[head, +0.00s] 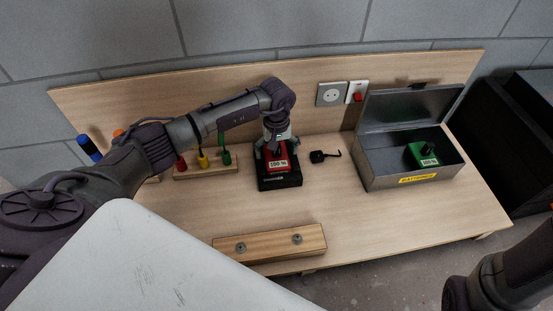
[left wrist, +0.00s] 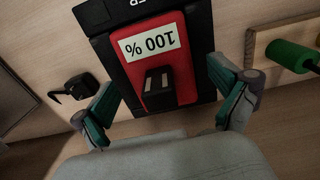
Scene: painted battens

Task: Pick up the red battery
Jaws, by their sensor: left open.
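The red battery (head: 278,163) sits in a black charger (head: 283,182) on the wooden table, below the bent left arm. A white label on it reads 100 %. In the left wrist view the red battery (left wrist: 178,87) shows its dark raised handle toward me. My left gripper (head: 274,150) is above the battery and pointing down at it. In the left wrist view its green-padded fingers (left wrist: 165,110) are spread wide, one on each side of the battery, with nothing between them held. My right gripper is not in view; only a dark arm part shows at lower right.
A grey metal box (head: 378,169) with an open lid holds a green battery (head: 421,154) at right. A black plug (head: 318,156) lies beside the charger. A rack (head: 205,171) with coloured handles stands left. A wooden batten (head: 270,243) lies in front.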

